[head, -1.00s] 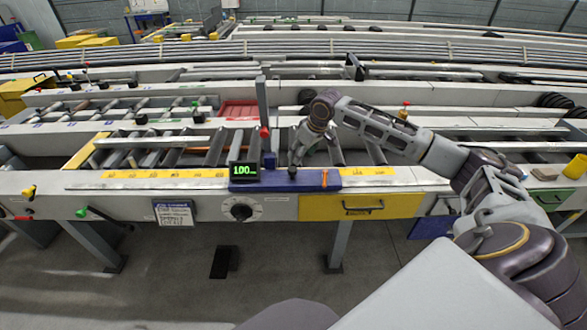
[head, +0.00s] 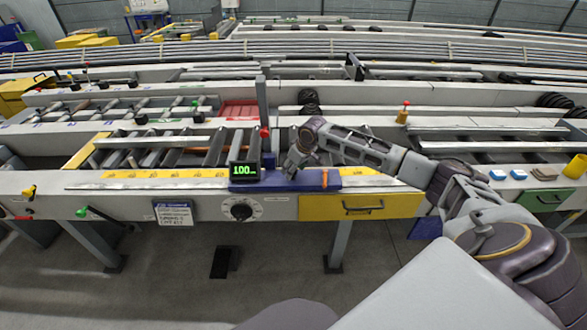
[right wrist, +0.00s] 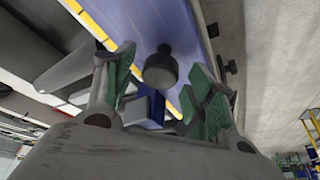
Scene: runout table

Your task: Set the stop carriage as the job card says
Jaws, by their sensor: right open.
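The blue stop carriage (head: 245,186) sits on the front rail over the yellow scale (head: 150,174). Its display (head: 244,171) reads 100 in green, with smaller marks I cannot read. An upright post (head: 262,105) and an orange lever (head: 324,178) stand at it. My right gripper (head: 289,170) is low over the carriage, right of the display. In the right wrist view its open fingers (right wrist: 162,80) are on either side of a dark round knob (right wrist: 160,68) by the blue surface. Whether they touch it is unclear. The job card (head: 174,213) hangs on the front; its writing is too small to read.
A dial (head: 240,209) is on the front panel, with a yellow drawer (head: 375,206) to its right. A red knob (head: 264,132) is on the post. Rollers (head: 215,148) lie behind the rail. Blue-and-white blocks (head: 497,175) lie on the right ledge.

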